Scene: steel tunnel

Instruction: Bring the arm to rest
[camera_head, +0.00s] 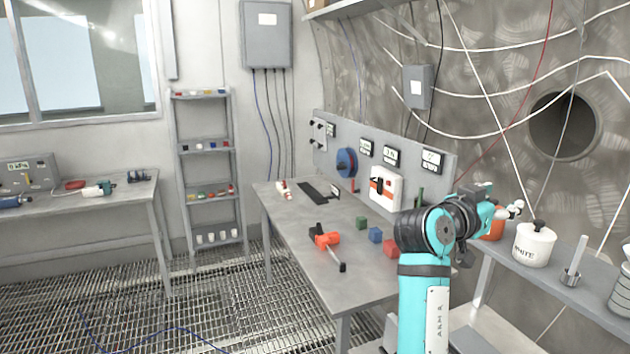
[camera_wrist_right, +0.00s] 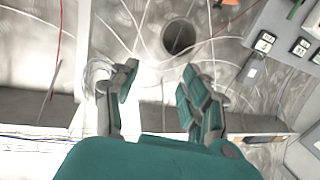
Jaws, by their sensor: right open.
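My right arm, teal with dark joints, rises from the bottom of the head view and bends right at its elbow. My right gripper (camera_head: 508,208) points right toward the curved steel wall, near the side shelf. In the right wrist view, the right gripper (camera_wrist_right: 158,85) has its two teal-padded fingers spread apart. Nothing is held between them. The arm hides part of the workbench and some things behind it. My left gripper is in neither view.
A steel workbench (camera_head: 290,235) carries an orange tool (camera_head: 326,238), a blue cube (camera_head: 375,235) and a red cube (camera_head: 391,248). On the side shelf (camera_head: 565,276), a white lidded pot (camera_head: 534,245) stands close to the right gripper.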

